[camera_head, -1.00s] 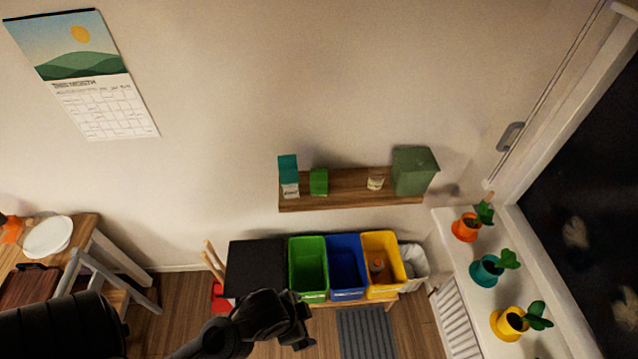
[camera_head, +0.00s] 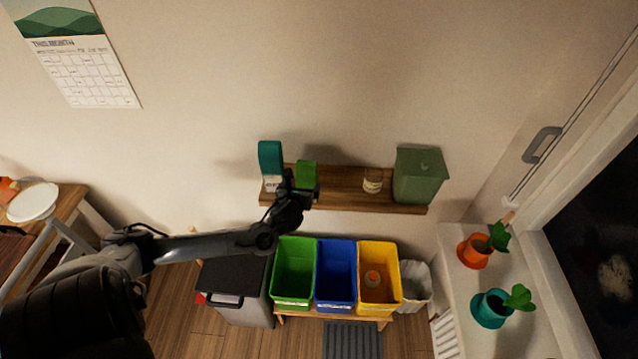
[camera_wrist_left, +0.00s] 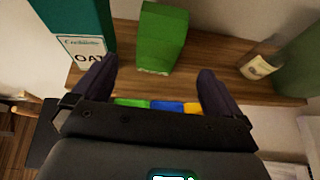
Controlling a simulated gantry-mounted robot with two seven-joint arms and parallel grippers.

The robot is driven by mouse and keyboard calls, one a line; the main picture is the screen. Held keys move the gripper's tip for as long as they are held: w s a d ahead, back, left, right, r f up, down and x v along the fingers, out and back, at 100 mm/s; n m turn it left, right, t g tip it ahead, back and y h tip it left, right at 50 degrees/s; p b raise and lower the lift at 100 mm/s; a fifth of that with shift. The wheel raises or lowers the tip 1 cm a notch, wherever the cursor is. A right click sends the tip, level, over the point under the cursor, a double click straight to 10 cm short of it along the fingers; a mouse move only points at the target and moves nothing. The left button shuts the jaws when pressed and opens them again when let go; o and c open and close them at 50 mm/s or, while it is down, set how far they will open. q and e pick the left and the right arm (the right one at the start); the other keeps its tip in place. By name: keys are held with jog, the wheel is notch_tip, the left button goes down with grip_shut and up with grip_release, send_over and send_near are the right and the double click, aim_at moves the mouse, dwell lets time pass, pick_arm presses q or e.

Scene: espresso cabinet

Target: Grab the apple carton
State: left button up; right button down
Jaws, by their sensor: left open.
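A small green carton (camera_head: 307,172) stands on the wooden wall shelf; it also shows in the left wrist view (camera_wrist_left: 162,38). It is likely the apple carton, but I cannot read a label on it. My left gripper (camera_head: 304,192) is at the shelf's front edge, just in front of this carton, and hides its lower part in the head view. In the left wrist view the fingers (camera_wrist_left: 155,80) are apart, with nothing between them, and the green carton stands beyond the gap. My right gripper is not in view.
A teal and white carton marked "OAT" (camera_wrist_left: 80,40) stands close left of the green one. A glass jar (camera_head: 373,181) and a green canister (camera_head: 419,175) stand further right on the shelf (camera_head: 340,187). Green, blue and yellow bins (camera_head: 294,272) are below.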

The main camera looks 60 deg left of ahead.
aim_at(307, 165)
pick_arm(q)
jog(key=shift+t+y, duration=0.4)
jog(key=shift+t, duration=0.1)
jog(key=w+a, duration=0.2)
jog(key=w+a+r+b, duration=0.1)
jog(key=w+a, duration=0.2)
jog(key=shift+r, duration=0.2)
jog(key=shift+x, duration=1.35)
jog(key=shift+f+x, duration=0.25)
jog(key=shift+x, duration=1.7)
jog(key=shift+s, duration=0.2)
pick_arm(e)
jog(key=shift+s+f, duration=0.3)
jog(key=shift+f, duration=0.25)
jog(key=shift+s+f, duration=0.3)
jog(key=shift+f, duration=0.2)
pick_arm(q)
jog(key=c, duration=1.3)
